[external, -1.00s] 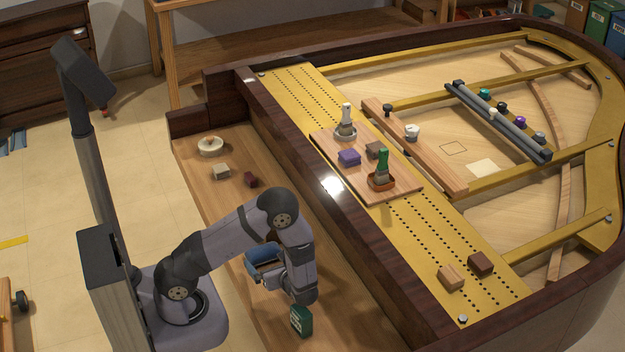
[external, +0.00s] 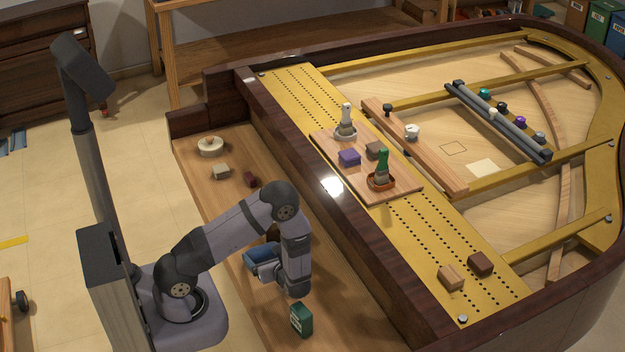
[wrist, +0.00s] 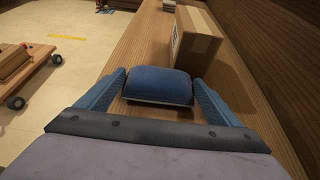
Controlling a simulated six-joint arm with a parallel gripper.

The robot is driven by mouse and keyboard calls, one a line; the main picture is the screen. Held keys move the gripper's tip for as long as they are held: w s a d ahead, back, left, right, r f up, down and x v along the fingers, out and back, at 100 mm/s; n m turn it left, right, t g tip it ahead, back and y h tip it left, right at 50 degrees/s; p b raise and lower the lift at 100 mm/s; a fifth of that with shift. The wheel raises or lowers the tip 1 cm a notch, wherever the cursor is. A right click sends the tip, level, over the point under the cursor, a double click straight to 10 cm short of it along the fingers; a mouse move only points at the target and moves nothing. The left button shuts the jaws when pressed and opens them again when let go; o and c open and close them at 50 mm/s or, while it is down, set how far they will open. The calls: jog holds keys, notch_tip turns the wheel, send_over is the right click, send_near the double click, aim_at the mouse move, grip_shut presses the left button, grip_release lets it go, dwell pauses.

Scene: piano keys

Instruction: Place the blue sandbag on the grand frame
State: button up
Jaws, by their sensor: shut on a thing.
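The blue sandbag (wrist: 158,84) sits between the two blue fingers of my gripper (wrist: 158,92) in the wrist view, and the fingers are shut on it. In the external view my gripper (external: 264,260) is low over the wooden ledge (external: 215,195), beside the piano; the sandbag is hard to tell from the blue fingers there. I cannot tell whether the sandbag touches the ledge. The gold grand frame (external: 410,220) lies to the right, beyond the dark raised rim (external: 300,150).
A cardboard box (wrist: 195,42) stands just past the sandbag. A green box (external: 301,320) is on the ledge near my arm. A wooden board (external: 400,185) with tools and blocks lies on the frame. Two brown blocks (external: 451,277) (external: 481,264) sit farther down; bare frame lies between.

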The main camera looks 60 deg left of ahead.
aim_at(267, 252)
jog(key=shift+r, duration=0.25)
notch_tip(267, 252, up, 18)
jog(key=p, duration=0.1)
jog(key=shift+f, duration=0.2)
dwell(0.7)
jog(key=shift+w, duration=0.1)
